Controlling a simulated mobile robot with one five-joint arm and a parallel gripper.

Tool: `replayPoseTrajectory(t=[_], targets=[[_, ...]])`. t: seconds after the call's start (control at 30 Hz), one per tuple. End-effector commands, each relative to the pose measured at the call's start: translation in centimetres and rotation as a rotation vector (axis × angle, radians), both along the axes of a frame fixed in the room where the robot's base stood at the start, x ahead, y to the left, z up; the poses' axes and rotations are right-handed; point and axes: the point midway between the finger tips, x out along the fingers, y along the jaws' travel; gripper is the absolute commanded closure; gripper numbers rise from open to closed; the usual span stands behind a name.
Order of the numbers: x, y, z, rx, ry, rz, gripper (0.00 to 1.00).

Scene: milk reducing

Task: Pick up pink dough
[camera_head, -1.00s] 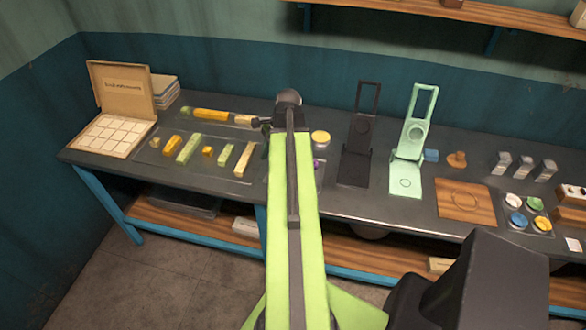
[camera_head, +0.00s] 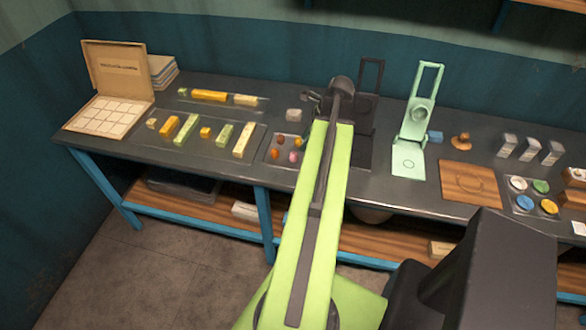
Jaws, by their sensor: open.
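A small pink dough ball (camera_head: 294,156) sits at the front right of a dark shallow tray (camera_head: 268,155) on the bench, just left of my arm. Other small balls share the tray: an orange one (camera_head: 281,141) behind it and a reddish-brown one (camera_head: 275,153) to its left. My gripper (camera_head: 308,97) is open, small in the view and partly hidden by my arm's end. It appears beyond the tray, up and slightly right of the pink dough, and apart from it. I see nothing held in it.
Coloured bars (camera_head: 187,128) lie on a tray to the left, beside an open box (camera_head: 112,118). A dark press (camera_head: 371,75), partly behind my arm, and a green press (camera_head: 408,165) stand to the right.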

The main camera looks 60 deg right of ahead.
Motion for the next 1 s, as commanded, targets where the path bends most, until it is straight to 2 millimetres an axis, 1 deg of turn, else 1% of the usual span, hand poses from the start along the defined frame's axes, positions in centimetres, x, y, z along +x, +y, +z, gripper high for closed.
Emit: replayPoseTrajectory(t=[0.03,0.1,0.2,0.37,0.47,0.6,0.7,0.77,0.97,1.0], targets=[[0.5,0.2,-2.2,-0.001,0.000,0.002,0.58],[0.9,0.3,-3.3,0.000,0.000,0.001,0.58],[1.4,0.4,-3.9,-0.001,0.000,0.000,0.58],[1.5,0.5,-3.8,-0.001,0.000,0.000,0.58],[1.7,0.5,-4.8,-0.001,0.000,0.000,0.58],[2.5,0.7,-7.3,-0.001,0.000,0.001,0.58],[3.0,0.9,-8.6,-0.001,0.000,0.000,0.58],[3.2,1.0,-8.8,-0.001,0.000,0.000,0.58],[3.2,1.0,-8.4,-0.001,0.001,-0.001,0.58],[3.2,1.0,-8.4,0.000,0.000,-0.001,0.64]])
